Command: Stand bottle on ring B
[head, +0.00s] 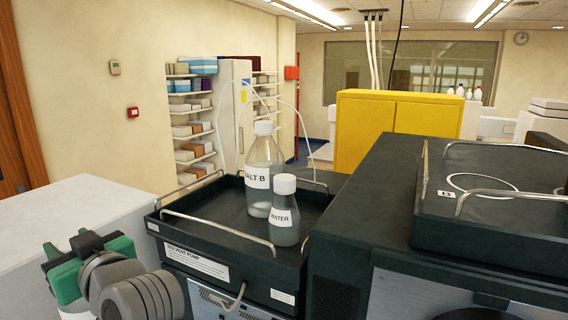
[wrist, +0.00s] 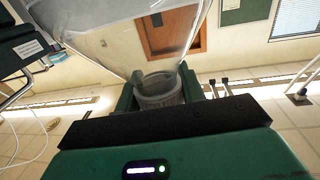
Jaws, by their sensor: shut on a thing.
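My gripper (head: 90,263) is at the lower left of the head view, beside the pale bench. In the wrist view my gripper (wrist: 158,97) is shut on the grey cap end of a clear bottle (wrist: 125,40); its body fills the upper middle. The bottle's label and contents cannot be made out, and in the head view it is mostly hidden or out of frame. Ring B (head: 485,183) is a white circle on the raised dark tray (head: 490,228) at the right, with a small "B" label beside it. The ring is empty and far from my gripper.
A railed dark tray (head: 190,222) on the solvent pump holds a bottle marked "ALT B" (head: 264,165) and a smaller "WATER" bottle (head: 284,215). Metal rails (head: 510,193) edge the raised tray. A pale bench top (head: 60,215) is clear at left.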

